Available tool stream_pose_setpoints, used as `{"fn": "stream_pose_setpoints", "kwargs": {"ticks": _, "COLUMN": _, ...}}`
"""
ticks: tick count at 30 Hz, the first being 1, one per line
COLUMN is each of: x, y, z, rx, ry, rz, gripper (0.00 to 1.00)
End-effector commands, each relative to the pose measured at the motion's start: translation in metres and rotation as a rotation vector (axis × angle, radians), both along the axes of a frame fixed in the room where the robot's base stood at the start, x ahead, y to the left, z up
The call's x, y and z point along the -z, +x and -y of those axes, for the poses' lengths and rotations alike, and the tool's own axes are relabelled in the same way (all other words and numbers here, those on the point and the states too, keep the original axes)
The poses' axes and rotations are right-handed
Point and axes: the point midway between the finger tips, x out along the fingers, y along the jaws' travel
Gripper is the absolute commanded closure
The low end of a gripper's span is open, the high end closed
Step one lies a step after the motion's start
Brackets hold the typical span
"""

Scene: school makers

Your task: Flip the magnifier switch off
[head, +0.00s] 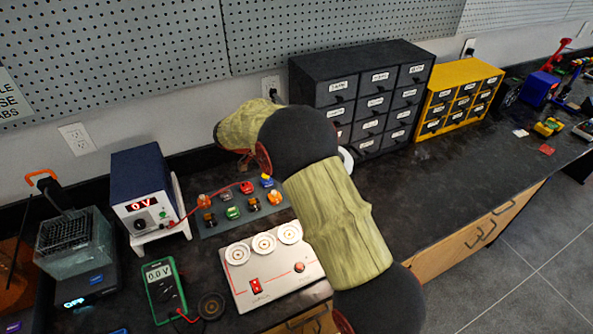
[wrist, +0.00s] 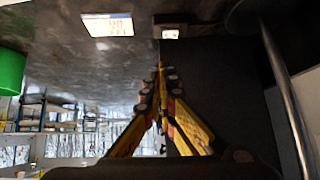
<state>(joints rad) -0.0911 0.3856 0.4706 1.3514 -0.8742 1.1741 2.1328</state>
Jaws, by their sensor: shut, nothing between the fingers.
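A white box (head: 275,272) on the bench has a red rocker switch (head: 255,287), a dark red knob and several round white discs. Its labels are too small to read, and no magnifier is clearly identifiable. A white rounded edge (head: 346,158) shows behind my arm, and I cannot tell what it belongs to. In the wrist view my gripper (wrist: 161,72) is shut and empty, its yellow fingers meeting at the tips. It touches nothing that I can make out. My arm crosses the head view above the bench and hides the area behind it; my gripper does not show there.
Left are a power supply (head: 140,190) reading 0 V, a green multimeter (head: 163,290) and a glass tank (head: 75,245). Dark drawers (head: 308,82) and yellow drawers (head: 430,95) stand at the back. The bench right of my arm (head: 425,205) is clear. A metal tube (wrist: 285,95) shows in the wrist view.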

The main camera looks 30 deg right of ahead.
Motion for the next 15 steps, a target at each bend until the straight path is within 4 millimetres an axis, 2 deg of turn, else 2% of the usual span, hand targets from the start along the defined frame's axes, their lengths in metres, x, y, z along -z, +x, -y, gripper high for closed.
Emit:
{"fn": "stream_pose_setpoints", "kwargs": {"ticks": 1, "x": -0.011, "y": -0.001, "z": -0.008, "rx": -0.001, "ry": 0.0, "rz": 0.001, "gripper": 1.0}}
{"fn": "stream_pose_setpoints", "kwargs": {"ticks": 6, "x": -0.033, "y": -0.003, "z": -0.031, "rx": -0.001, "ry": 0.0, "rz": 0.002, "gripper": 1.0}}
{"fn": "stream_pose_setpoints", "kwargs": {"ticks": 15, "x": -0.049, "y": -0.006, "z": -0.048, "rx": 0.001, "ry": 0.0, "rz": 0.001, "gripper": 1.0}}
